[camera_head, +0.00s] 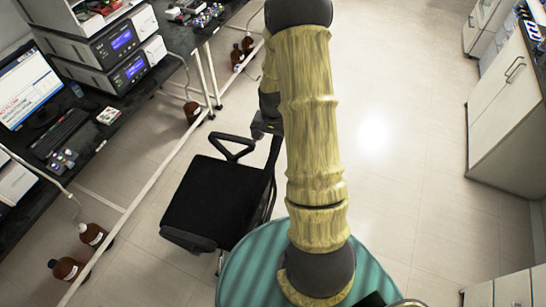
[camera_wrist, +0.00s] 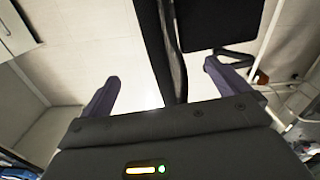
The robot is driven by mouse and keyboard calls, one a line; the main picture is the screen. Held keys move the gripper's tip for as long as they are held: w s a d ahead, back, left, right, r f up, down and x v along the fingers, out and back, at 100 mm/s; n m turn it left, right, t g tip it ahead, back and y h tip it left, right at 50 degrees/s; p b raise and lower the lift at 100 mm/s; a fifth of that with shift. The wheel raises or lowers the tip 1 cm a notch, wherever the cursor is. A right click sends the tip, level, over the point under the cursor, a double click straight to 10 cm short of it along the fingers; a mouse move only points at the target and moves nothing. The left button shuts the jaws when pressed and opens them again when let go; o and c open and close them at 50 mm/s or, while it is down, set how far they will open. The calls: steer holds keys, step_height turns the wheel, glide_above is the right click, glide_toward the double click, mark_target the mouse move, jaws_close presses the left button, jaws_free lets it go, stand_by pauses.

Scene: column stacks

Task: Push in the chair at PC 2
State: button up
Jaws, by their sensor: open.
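A black office chair (camera_head: 205,203) with armrests stands on the floor beside the dark bench, its seat facing the bench side. Its backrest edge is partly hidden behind my arm. In the wrist view the chair's backrest (camera_wrist: 172,45) runs between the two fingers, with the seat (camera_wrist: 222,22) to its right. My gripper (camera_wrist: 161,72) is open, with a finger on each side of the backrest in the picture; I cannot tell whether either touches it. A PC monitor (camera_head: 32,84) stands on the bench at left; no PC number is readable.
The dark bench (camera_head: 106,131) carries a keyboard (camera_head: 60,133) and stacked instruments (camera_head: 110,55). Brown bottles (camera_head: 95,235) stand on the floor near the bench's white frame rail (camera_head: 135,200). White cabinets (camera_head: 507,115) stand at right. The floor between is clear.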

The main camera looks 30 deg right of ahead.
mark_target(273, 152)
step_height(273, 152, down, 9)
steer(key=b, duration=0.5)
steer(key=shift+f+b, duration=0.1)
steer(key=shift+b, duration=0.25)
steer(key=shift+c, duration=0.4)
